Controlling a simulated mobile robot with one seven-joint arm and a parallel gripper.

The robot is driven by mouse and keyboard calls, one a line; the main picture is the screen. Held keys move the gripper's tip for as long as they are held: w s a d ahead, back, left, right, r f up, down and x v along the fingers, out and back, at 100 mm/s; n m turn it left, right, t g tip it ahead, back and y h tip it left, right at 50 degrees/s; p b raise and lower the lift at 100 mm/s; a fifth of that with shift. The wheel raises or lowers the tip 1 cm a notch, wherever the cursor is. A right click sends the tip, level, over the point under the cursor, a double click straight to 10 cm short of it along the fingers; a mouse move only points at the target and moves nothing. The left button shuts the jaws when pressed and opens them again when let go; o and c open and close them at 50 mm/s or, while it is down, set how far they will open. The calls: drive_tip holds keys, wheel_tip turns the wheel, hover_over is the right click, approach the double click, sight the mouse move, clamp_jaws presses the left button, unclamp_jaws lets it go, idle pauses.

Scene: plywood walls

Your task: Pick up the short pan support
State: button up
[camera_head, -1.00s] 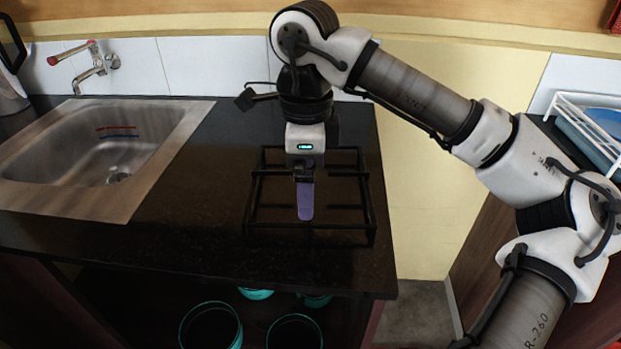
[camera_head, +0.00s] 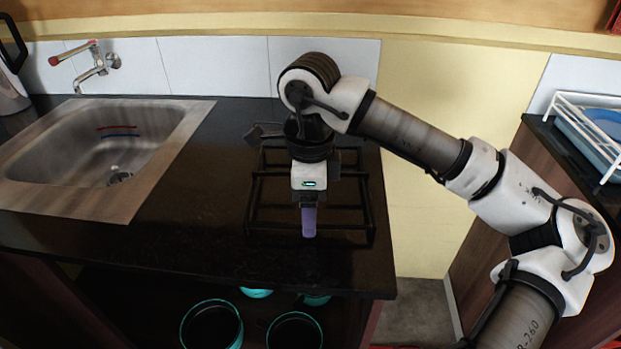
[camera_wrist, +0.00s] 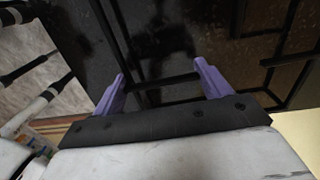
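The short pan support (camera_head: 262,237) is a low black wire rack on the dark countertop, near its right end. Its black bars (camera_wrist: 290,58) also show in the wrist view. I cannot tell whether the fingers touch the rack. My wrist hides part of the rack's back.
A steel sink (camera_head: 85,150) with a tap (camera_head: 95,68) lies on the left. The countertop (camera_head: 190,200) between sink and rack is clear. Teal-rimmed pots (camera_head: 211,326) stand on the shelf below. A white dish rack (camera_head: 590,130) stands at the far right.

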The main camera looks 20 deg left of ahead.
drive_tip(key=c, duration=1)
drive_tip(key=shift+c, duration=0.2)
drive_tip(key=shift+r, duration=0.15)
